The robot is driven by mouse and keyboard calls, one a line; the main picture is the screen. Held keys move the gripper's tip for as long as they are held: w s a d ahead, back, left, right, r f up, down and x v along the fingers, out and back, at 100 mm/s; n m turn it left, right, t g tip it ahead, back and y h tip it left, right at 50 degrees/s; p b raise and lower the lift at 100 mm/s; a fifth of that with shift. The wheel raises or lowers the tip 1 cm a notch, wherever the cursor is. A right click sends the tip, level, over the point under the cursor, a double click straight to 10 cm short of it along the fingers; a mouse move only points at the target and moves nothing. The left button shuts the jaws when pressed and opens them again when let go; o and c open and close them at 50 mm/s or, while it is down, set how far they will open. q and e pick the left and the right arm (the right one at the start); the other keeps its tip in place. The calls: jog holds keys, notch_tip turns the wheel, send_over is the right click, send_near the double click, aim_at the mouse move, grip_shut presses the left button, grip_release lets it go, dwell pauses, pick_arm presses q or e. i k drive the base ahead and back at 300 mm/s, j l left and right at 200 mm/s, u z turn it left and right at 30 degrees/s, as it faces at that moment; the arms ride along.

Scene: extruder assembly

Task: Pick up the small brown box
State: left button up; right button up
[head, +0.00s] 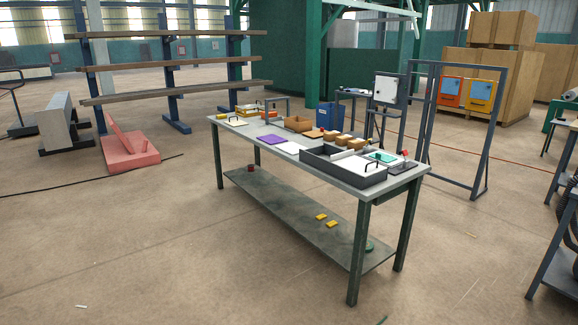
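A worktable (235,131) with a grey top and dark green legs stands in the middle of the head view. Several small brown boxes sit close together along its far side, among them one (330,135), another (343,139) and a third (357,143). The dark tray partly hides the nearer ones. An open, larger brown box (298,123) is to their left. I cannot tell which small box the task names. Neither of my grippers shows in the head view, and nothing of mine touches the boxes.
A dark grey tray (347,178) takes up the near right end of the tabletop. A purple sheet (272,140) and a white one (289,148) lie left of it. Yellow blocks (332,223) lie on the lower shelf. Open floor surrounds the table's front; a metal frame (430,100) stands behind.

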aim_at(342, 140)
jog(key=i+j+z, duration=0.1)
jog(key=i, duration=2.5)
jog(key=i+j+z, duration=0.2)
jog(key=i+z, duration=0.25)
jog(key=i, duration=0.25)
jog(key=i+j+z, duration=0.45)
jog(key=i, duration=0.25)
jog(key=i+j+z, duration=0.45)
jog(key=i+j, duration=0.15)
